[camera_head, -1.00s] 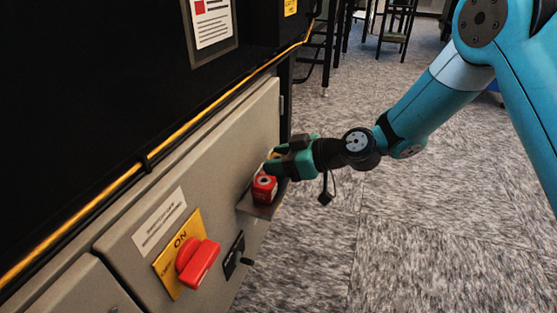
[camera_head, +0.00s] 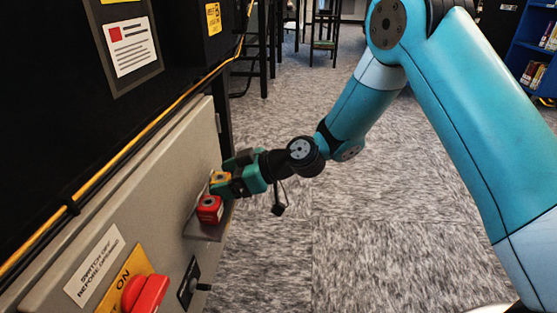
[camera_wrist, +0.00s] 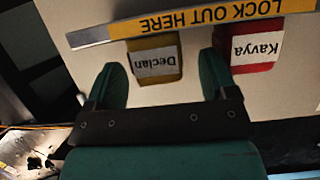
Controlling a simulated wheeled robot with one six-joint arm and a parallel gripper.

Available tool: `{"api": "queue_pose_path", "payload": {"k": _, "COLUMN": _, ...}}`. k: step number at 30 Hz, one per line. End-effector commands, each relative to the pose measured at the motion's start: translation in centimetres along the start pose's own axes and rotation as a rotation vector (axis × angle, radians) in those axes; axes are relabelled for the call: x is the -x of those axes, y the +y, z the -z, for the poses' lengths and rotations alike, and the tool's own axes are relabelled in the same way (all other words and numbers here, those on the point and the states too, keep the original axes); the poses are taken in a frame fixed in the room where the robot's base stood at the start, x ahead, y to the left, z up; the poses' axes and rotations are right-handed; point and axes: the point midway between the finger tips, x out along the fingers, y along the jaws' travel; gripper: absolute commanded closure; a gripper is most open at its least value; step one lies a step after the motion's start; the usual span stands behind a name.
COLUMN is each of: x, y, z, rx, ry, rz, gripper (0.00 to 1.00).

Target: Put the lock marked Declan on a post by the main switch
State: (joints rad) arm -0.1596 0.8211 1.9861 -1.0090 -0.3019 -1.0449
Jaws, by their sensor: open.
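The yellow lock (camera_wrist: 152,60) carries a white label reading Declan, upside down in the wrist view; it also shows in the head view (camera_head: 219,178). My gripper (camera_wrist: 163,62) is open, with one green finger on each side of this lock; a gap shows at each side. The red lock (camera_wrist: 256,50), labelled Kavya, stands beside it, just outside the right finger. Both locks are at a small ledge (camera_wrist: 195,27) marked LOCK OUT HERE, on the grey panel. The main switch (camera_head: 145,293) is a red handle on a yellow ON plate. Any posts under the locks are hidden.
A black plate with a small knob (camera_head: 190,284) sits between the switch and the ledge. A yellow cable (camera_head: 160,120) runs along the black cabinet above the grey panel (camera_head: 130,205). The carpet (camera_head: 370,230) to the right is open floor.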

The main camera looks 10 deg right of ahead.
Motion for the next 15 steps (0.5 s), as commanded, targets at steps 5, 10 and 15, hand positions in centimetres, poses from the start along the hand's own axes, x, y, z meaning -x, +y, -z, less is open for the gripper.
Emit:
{"api": "queue_pose_path", "payload": {"k": 5, "x": 4.3, "y": 0.2, "z": 0.6, "rx": -0.006, "ry": -0.001, "rz": -0.006, "gripper": 0.21}}
{"api": "queue_pose_path", "payload": {"k": 10, "x": 8.8, "y": 0.2, "z": 0.6, "rx": -0.005, "ry": 0.000, "rz": -0.008, "gripper": 0.21}}
{"api": "queue_pose_path", "payload": {"k": 15, "x": 12.7, "y": 0.1, "z": 0.4, "rx": -0.004, "ry": 0.000, "rz": -0.007, "gripper": 0.21}}
